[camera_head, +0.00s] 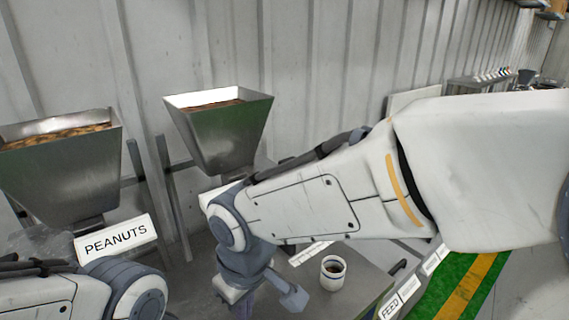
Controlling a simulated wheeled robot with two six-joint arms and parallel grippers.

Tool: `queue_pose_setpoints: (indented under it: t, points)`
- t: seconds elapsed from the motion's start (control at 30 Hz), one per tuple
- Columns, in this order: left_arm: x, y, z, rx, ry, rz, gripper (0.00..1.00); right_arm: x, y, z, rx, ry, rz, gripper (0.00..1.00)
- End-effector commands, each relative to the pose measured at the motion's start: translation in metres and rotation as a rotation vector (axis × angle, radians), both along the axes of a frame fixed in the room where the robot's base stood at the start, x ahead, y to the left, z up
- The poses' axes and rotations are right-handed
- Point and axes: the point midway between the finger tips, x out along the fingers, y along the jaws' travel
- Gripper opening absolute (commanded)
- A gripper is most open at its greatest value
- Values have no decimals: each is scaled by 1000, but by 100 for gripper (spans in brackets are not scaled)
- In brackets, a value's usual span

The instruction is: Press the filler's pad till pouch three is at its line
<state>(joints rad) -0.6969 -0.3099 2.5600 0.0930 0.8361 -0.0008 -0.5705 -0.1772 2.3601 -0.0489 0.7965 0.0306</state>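The filler shows as two metal hoppers: the left hopper (65,175) holds peanuts and has a "PEANUTS" sign (116,238), and the right hopper (222,135) holds something brown. A small white cup-like container (333,280) with a dark band and dark contents stands on the grey table; I cannot tell whether it is pouch three. I cannot make out a pad. My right arm crosses the middle, and part of its gripper (290,297) shows left of the container, apart from it; its opening is unclear. My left arm is at lower left, its gripper out of view.
A "FEED" label (391,306) sits at the table's right edge, beside a green surface with a yellow stripe (466,290). A white strip (311,253) lies behind the container. A corrugated wall (330,60) closes off the back.

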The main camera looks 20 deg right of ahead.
Motion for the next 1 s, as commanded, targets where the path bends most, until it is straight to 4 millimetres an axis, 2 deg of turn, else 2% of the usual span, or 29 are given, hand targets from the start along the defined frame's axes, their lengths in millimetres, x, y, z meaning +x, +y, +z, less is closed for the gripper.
queue_pose_setpoints:
  t: [0.03, 0.27, 0.47, 0.6, 0.8, 1.0]
  points:
    - [0, 0, 11, 0, 0, -1, 50, 25, -3, 17, -9, -35, -24, 0]
    - [0, 0, 34, 0, 0, -3, 50, 127, -27, 66, -61, -194, -103, 0]
    - [0, 0, 53, 0, 0, -4, 50, 208, -67, 108, -121, -324, -171, 0]
    - [0, 0, 67, 0, 0, -5, 50, 261, -104, 137, -173, -412, -217, 0]
    - [0, 0, 82, 0, -1, -7, 50, 319, -159, 172, -247, -517, -271, 0]
    - [0, 0, 90, 0, -1, -8, 50, 348, -196, 191, -296, -576, -301, 0]
